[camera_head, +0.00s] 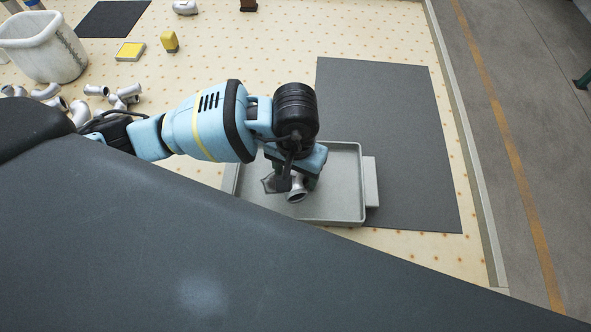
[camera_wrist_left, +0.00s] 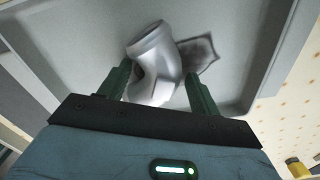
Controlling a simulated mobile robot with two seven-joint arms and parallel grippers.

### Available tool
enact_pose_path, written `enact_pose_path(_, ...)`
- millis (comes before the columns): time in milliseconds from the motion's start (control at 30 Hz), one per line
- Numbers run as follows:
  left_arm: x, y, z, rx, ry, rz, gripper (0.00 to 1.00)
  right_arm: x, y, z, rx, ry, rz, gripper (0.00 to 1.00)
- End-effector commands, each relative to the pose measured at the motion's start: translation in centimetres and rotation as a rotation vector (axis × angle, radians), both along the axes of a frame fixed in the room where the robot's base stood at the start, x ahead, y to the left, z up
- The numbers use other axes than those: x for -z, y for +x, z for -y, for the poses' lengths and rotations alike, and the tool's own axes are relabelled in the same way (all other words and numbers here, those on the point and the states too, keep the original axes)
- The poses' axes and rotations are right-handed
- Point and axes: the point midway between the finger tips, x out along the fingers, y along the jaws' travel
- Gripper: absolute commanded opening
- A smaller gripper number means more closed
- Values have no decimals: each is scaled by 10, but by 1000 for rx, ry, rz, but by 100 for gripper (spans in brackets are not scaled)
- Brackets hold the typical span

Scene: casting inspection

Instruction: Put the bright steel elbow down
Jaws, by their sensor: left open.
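The bright steel elbow (camera_wrist_left: 155,62) is in the grey tray (camera_head: 333,215), and part of it also shows below my gripper in the head view (camera_head: 297,193). My left gripper (camera_wrist_left: 163,80) is open, with one finger on each side of the elbow. I cannot tell whether either finger touches it. A dark grey flat piece (camera_wrist_left: 197,54) lies beside the elbow in the tray. In the head view my left arm and wrist hide much of the tray's left part. My right gripper is not in view.
A dark mat (camera_head: 390,130) lies behind and right of the tray. Several loose pipe fittings (camera_head: 128,90) lie at the left, near a white bin (camera_head: 42,48). A yellow block (camera_head: 169,42) and a yellow-topped pad (camera_head: 130,51) stand farther back. The tray's right part is clear.

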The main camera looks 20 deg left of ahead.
Motion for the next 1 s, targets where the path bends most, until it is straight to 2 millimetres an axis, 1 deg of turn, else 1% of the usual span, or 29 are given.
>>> enact_pose_path(133, -2, 0, 0, 0, 0, 1, 63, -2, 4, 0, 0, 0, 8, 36)
enact_pose_path(267, -13, 1, 0, 0, 0, 4, 63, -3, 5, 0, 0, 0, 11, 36)
enact_pose_path(367, -30, 2, 0, 1, -1, 6, 63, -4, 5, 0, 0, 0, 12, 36)
enact_pose_path(500, -59, 2, 0, 1, 0, 6, 63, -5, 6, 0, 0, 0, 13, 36)
enact_pose_path(700, -96, 1, 0, 1, 0, 4, 63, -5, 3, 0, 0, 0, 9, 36)
enact_pose_path(833, -112, 1, 0, 0, -1, 3, 63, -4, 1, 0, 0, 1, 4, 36)
enact_pose_path(1000, -121, 0, 0, 1, 0, 1, 63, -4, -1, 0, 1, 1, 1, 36)
